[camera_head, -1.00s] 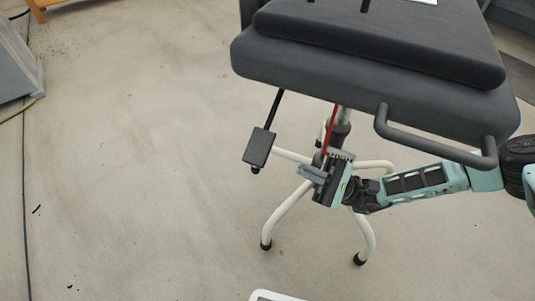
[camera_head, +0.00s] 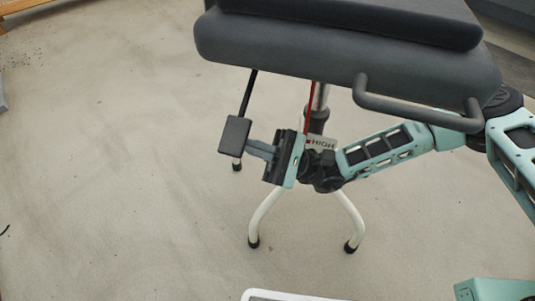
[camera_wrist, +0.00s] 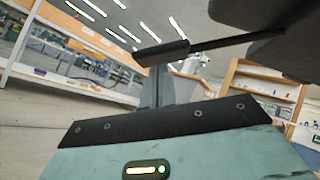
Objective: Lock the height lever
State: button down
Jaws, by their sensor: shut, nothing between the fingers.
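The lever is a black rod with a dark block-shaped handle (camera_head: 235,136), hanging down at a slant from under the grey padded top. In the wrist view the handle (camera_wrist: 163,53) and its rod cross above the fingertips. My gripper (camera_head: 256,148) is shut and empty, with its fingertips at the right side of the handle. In the wrist view the closed grey fingers (camera_wrist: 156,85) point up at the handle; I cannot tell whether they touch it. A white plate (camera_head: 322,143) reading "HIGH" shows behind my wrist, partly hidden.
The grey padded top (camera_head: 340,55) overhangs the lever and my arm. A grey bar handle (camera_head: 415,112) juts from its front edge. A red strip (camera_head: 308,110) runs beside the central post. White legs (camera_head: 262,215) stand below. The floor at left is clear.

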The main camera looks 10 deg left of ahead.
jog(key=shift+s+a+r, duration=0.15)
jog(key=shift+a+r, duration=0.05)
jog(key=shift+a, duration=0.05)
